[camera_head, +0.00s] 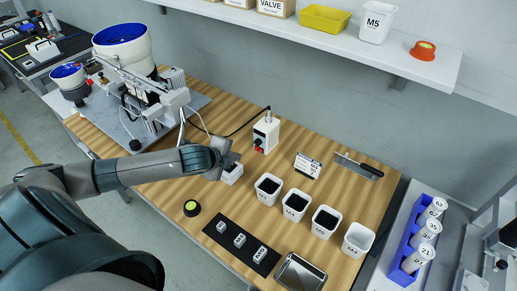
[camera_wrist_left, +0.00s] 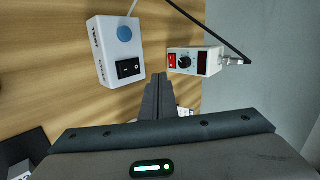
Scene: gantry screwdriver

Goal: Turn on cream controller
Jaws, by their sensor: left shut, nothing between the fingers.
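The cream controller (camera_head: 266,134) stands upright on the wooden table by the back wall, with a red switch low on its front. In the left wrist view the cream controller (camera_wrist_left: 194,62) shows the red switch, a black knob, a dark display and a cable plug. A second, white box (camera_wrist_left: 117,50) has a blue button and a black rocker switch; in the head view this white box (camera_head: 232,175) is partly hidden under my gripper. My left gripper (camera_head: 234,158) is shut and empty. Its fingertips (camera_wrist_left: 159,77) appear between the two boxes; contact cannot be told.
Several white bins (camera_head: 296,205) stand right of the gripper. A black mat (camera_head: 240,242) with small blocks and a metal tray (camera_head: 300,272) lie at the front. A feeder machine (camera_head: 125,50) stands at the left. A black cable runs behind the cream controller.

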